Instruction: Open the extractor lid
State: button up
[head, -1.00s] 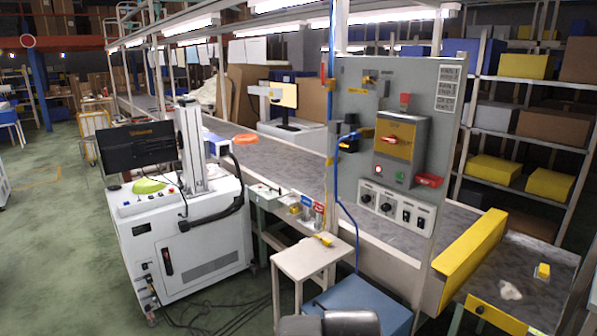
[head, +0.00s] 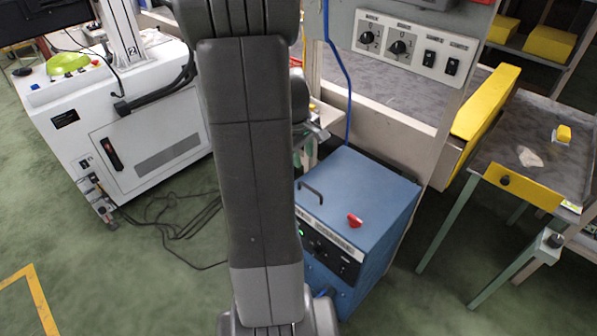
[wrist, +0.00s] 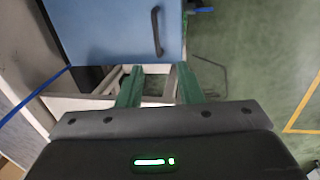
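The extractor is a blue box (head: 350,265) on the floor right of my arm. Its flat blue lid (head: 365,190) lies shut, with a black bar handle (head: 312,191) at the left and a red knob (head: 354,220) near the front edge. In the wrist view the blue lid (wrist: 110,35) fills the upper middle, and its handle (wrist: 156,30) lies ahead of my gripper (wrist: 160,84), apart from it. The two green fingers are spread with nothing between them. In the head view my arm hides much of the gripper.
A white machine cabinet (head: 140,130) stands to the left, with black cables (head: 175,225) on the floor. A switch panel (head: 415,45) rises behind the extractor. A grey-topped table with a yellow front plate (head: 520,185) is at the right. Green floor is free in front.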

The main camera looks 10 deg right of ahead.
aim_at(308, 186)
jog(key=w+f, duration=0.1)
jog(key=f, duration=0.3)
jog(key=w+d+f+b, duration=0.1)
jog(key=f, duration=0.4)
jog(key=w+d+f, duration=0.1)
jog(key=f, duration=0.4)
jog(key=shift+f, duration=0.15)
grip_shut()
